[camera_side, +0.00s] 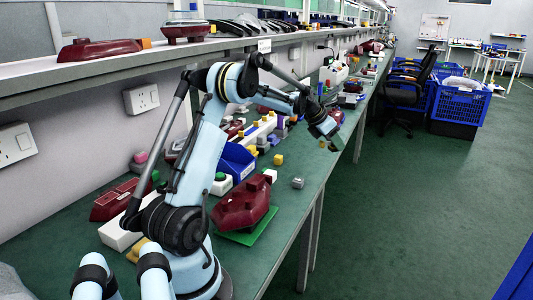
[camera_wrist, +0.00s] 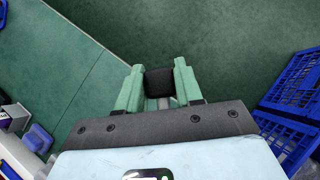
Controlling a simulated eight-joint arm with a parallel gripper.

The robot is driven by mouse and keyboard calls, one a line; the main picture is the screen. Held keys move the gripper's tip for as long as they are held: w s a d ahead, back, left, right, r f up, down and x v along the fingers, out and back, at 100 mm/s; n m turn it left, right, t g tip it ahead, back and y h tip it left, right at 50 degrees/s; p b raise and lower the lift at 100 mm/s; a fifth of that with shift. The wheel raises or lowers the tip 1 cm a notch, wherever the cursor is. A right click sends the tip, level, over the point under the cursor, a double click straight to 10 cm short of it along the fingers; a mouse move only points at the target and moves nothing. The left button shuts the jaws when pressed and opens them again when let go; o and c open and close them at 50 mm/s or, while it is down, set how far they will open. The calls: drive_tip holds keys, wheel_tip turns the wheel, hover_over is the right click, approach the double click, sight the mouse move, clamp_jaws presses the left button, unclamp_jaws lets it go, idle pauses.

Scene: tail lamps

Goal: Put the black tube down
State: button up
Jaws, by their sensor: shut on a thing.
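My gripper (camera_wrist: 159,84) is shut on the black tube (camera_wrist: 160,82), whose dark end shows between the two green fingers in the wrist view. A grey rod-like part shows just below it between the fingers. In the side view my gripper (camera_side: 331,138) hangs near the right edge of the green bench (camera_side: 290,213), pointing down and to the right. The tube is too small to make out clearly there. In the wrist view, darker green floor lies behind the fingertips. I cannot tell how high the tube is.
A dark red lamp (camera_side: 241,204) lies on the bench near my arm. A grey block (camera_side: 297,183), a yellow block (camera_side: 278,159) and a blue bin (camera_side: 236,160) stand nearby. Blue crates (camera_side: 459,101) and a black chair (camera_side: 411,88) stand on the floor beyond the bench.

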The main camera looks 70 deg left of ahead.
drive_tip(key=a+f, duration=0.2)
drive_tip(key=a, duration=0.1)
drive_tip(key=s+a+f, duration=0.1)
drive_tip(key=a+f, duration=0.1)
drive_tip(key=a, duration=0.2)
drive_tip(key=s+a+f, duration=0.1)
drive_tip(key=a+f, duration=0.1)
drive_tip(key=a, duration=0.2)
drive_tip(key=shift+s+a+f, duration=0.1)
drive_tip(key=shift+s+f, duration=0.15)
drive_tip(key=shift+f, duration=2.2)
drive_tip(key=shift+f, duration=0.1)
drive_tip(key=o, duration=1.1)
